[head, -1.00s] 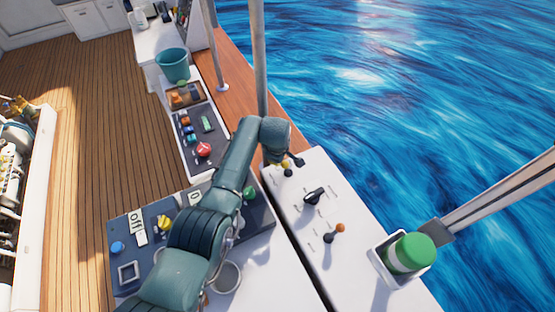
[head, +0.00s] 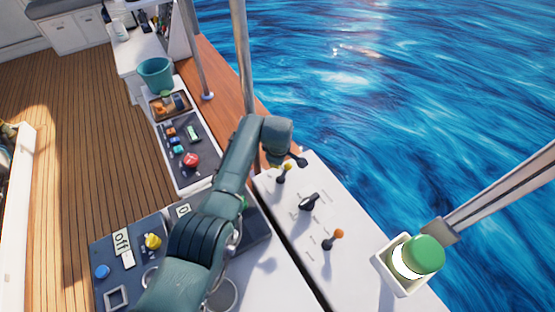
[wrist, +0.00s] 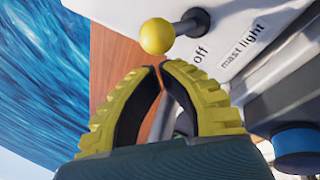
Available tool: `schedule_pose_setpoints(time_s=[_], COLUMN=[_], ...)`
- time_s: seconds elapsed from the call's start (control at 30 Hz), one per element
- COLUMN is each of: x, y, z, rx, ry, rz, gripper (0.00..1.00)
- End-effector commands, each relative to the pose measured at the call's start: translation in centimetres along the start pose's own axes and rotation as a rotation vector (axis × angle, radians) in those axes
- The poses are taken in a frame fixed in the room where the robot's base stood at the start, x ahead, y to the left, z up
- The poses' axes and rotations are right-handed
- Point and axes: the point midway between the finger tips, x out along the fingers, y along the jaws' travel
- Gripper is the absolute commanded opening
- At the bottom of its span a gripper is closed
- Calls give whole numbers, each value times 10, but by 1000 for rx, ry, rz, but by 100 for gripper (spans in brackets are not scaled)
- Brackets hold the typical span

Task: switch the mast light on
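The mast light switch is a small lever with a yellow ball knob (wrist: 157,36) on a dark stem. In the wrist view its white panel (wrist: 225,20) reads "off" and "mast light" beside it. In the head view the lever (head: 287,168) stands at the far end of the white console, close to the end of my arm. My gripper (wrist: 160,70) has yellow ribbed fingers with black inner pads. Their tips come together with nothing between them, just short of the knob and apart from it. The fingers are mostly hidden in the head view.
Two more levers, black (head: 309,201) and orange-tipped (head: 335,239), stand nearer on the console. A green-capped container (head: 418,255) sits at its right corner. A pole (head: 243,60) rises behind my arm.

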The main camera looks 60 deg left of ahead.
Motion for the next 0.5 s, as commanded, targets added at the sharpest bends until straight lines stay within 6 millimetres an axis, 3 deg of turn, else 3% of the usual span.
schedule_pose_setpoints(time_s=[0.27,0.5], x=[-14,-15], y=[5,5], z=[-2,-2], rx=[0,0], ry=[0,0], rz=[1,1], gripper=[0,0])
